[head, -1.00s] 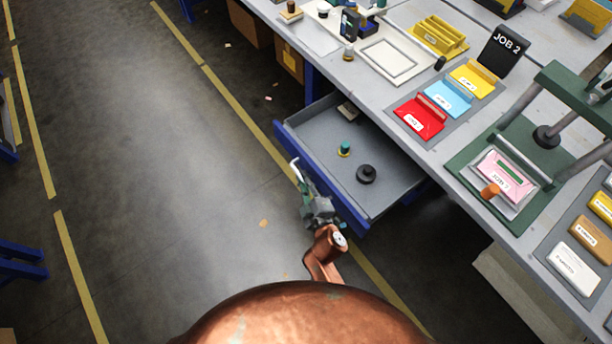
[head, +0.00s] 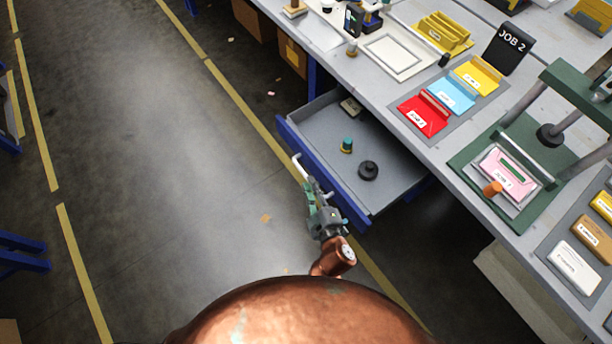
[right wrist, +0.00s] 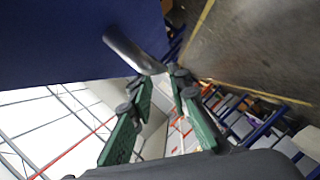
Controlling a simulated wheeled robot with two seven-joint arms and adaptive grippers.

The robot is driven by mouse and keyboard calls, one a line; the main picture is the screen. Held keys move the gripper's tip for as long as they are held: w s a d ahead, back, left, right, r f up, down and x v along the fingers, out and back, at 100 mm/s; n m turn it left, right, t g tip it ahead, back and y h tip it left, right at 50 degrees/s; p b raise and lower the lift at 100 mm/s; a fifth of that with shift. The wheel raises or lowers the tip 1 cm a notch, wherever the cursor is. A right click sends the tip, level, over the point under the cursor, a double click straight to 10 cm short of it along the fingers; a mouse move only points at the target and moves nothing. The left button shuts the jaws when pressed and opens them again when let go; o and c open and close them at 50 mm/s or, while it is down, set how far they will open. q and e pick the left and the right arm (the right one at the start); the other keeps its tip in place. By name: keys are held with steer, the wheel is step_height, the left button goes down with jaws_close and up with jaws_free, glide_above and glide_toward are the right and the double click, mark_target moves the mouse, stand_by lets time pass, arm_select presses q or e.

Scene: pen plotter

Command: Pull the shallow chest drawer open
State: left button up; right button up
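The shallow drawer (head: 395,190) has a blue front and a grey inside. It stands pulled out from under the bench in the head view. Its pale bar handle (head: 300,168) is on the outer face of the front, and the handle also shows in the right wrist view (right wrist: 132,50). My right gripper (head: 312,188) is beside the drawer front, near the handle. In the right wrist view its green fingers (right wrist: 163,88) are spread apart, with the handle's end just beyond the tips. Nothing is seen clamped between them. My left gripper is not in view.
A green-topped knob (head: 347,146), a black knob (head: 368,171) and a small block (head: 350,107) lie in the drawer. The bench (head: 455,170) above carries coloured cards, a JOB 2 sign (head: 508,48) and a green press (head: 530,150).

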steer(key=v, duration=0.6)
steer(key=shift+s, duration=0.2)
steer(key=shift+r, duration=0.1)
